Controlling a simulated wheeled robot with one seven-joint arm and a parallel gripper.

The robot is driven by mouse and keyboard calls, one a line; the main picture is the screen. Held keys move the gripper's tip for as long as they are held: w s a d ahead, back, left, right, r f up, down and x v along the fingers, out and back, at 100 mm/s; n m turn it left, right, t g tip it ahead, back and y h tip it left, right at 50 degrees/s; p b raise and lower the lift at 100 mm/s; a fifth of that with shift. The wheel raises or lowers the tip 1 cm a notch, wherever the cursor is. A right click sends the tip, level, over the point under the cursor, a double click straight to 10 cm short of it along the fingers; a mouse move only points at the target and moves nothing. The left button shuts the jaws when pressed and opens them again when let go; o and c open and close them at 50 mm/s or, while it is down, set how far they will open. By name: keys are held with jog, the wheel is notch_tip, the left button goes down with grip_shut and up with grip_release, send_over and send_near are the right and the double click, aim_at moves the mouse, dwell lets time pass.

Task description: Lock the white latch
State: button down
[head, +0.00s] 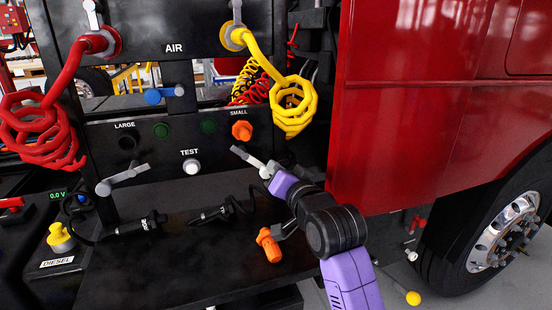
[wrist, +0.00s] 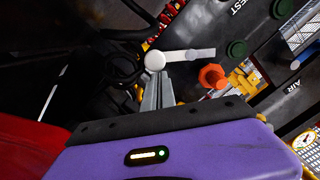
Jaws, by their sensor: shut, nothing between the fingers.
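A white latch (head: 246,156) with a flat lever and a round knob is on the black panel, below the SMALL label. In the head view its lever slants from the knob up to the left. In the wrist view the latch (wrist: 188,55) shows its knob at the left and its lever pointing right. My gripper (head: 272,169) is at the knob end of the latch. In the wrist view its grey fingers (wrist: 157,82) are closed together just below the knob; I cannot tell whether they touch it. The latch's mount is partly hidden.
Another pale grey latch (head: 122,180) is at the panel's left. A blue latch (head: 165,94), an orange knob (head: 242,131) and a white TEST button (head: 191,166) are nearby. A yellow coiled hose (head: 292,105) hangs above my gripper. The red truck body (head: 430,100) stands close on the right.

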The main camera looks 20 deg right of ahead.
aim_at(265, 177)
jog(key=f+m, duration=0.1)
jog(key=a+f+m, duration=0.1)
jog(key=m, duration=0.1)
jog(key=shift+y, duration=0.4)
jog(key=m, duration=0.1)
jog(key=f+m, duration=0.1)
jog(key=m, duration=0.1)
jog(key=shift+a+t, duration=0.3)
jog(key=shift+a, duration=0.1)
jog(key=shift+a+f, duration=0.5)
jog(key=shift+a, duration=0.05)
jog(key=shift+a+f, duration=0.1)
jog(key=shift+a, duration=0.1)
